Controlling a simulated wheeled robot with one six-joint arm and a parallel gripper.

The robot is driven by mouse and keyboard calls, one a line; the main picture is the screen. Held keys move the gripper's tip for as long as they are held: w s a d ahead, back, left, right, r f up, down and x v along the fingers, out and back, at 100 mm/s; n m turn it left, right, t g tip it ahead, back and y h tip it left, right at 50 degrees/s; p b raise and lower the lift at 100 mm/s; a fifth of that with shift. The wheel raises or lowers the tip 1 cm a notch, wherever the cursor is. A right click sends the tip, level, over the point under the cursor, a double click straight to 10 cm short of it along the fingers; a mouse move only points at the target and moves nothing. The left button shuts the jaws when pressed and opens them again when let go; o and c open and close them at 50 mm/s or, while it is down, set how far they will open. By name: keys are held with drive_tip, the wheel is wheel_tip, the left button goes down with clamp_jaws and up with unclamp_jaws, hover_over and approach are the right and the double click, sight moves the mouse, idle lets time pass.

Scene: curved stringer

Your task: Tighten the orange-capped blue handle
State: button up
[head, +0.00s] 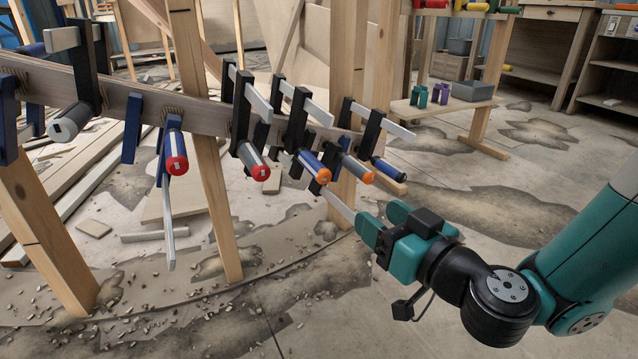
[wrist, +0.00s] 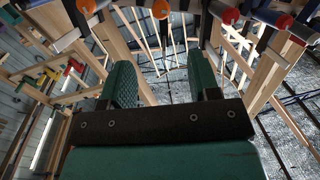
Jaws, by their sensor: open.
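The blue handle with an orange cap (head: 312,162) is on a black clamp gripping the curved wooden stringer, in the middle of the head view. It points down toward the front right. A grey handle with an orange cap (head: 357,168) is just right of it. My gripper (head: 381,218) is open and empty, below and to the right of both, apart from them. In the wrist view its fingers (wrist: 163,75) are spread.
Along the stringer (head: 210,112) are other clamps, including a red-capped blue handle (head: 174,150), a red-capped grey handle (head: 252,160) and a dark-capped blue handle (head: 388,168). A clamp bar (head: 339,206) hangs close to my fingertips. Wooden posts (head: 213,190) stand below.

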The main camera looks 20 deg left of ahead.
sight(327, 178)
drive_tip(key=p+x, duration=1)
drive_tip(key=x, duration=0.5)
drive_tip(key=shift+w+a, duration=0.1)
drive_tip(key=shift+a, duration=0.1)
drive_tip(key=shift+x, duration=0.75)
drive_tip(key=shift+c, duration=0.2)
drive_tip(key=c, duration=0.9)
